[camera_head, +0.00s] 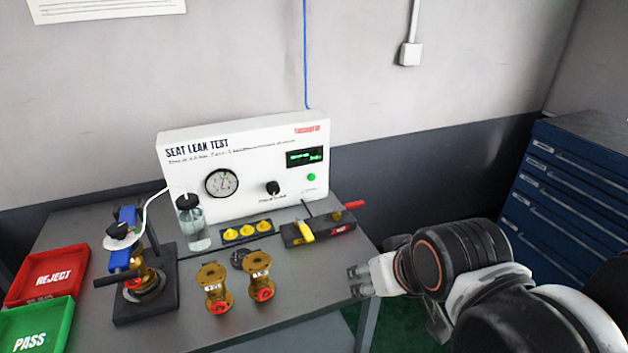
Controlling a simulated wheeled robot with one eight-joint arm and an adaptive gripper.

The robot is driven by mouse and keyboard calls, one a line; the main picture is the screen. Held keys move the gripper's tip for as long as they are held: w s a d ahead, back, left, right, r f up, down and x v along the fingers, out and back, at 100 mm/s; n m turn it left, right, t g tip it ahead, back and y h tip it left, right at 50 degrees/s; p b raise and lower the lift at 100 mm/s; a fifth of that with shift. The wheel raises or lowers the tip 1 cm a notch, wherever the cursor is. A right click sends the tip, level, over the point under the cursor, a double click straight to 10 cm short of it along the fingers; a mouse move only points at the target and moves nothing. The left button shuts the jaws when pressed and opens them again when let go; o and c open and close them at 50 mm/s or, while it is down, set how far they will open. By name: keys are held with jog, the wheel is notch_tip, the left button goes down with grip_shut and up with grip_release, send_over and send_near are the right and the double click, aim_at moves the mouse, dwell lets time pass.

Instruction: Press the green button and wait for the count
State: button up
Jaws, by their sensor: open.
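The green button (311,177) is a small round button on the right of the white seat leak test panel (262,200), below a dark display (304,157) with green text too small to read. My gripper (355,282) is open and empty at the right edge of the grey table, below and to the right of the button and well apart from it. My arm reaches in from the right. Nothing hides the button.
A gauge (221,183), black knob (272,188) and bottle (193,228) are at the panel. Two brass valves (213,288) stand in front; another sits in a fixture (147,297) at left. Red (48,272) and green (40,328) trays lie far left. A tool block (318,232) is nearby.

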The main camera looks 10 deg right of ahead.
grip_shut()
dwell(0.3)
dwell(1.2)
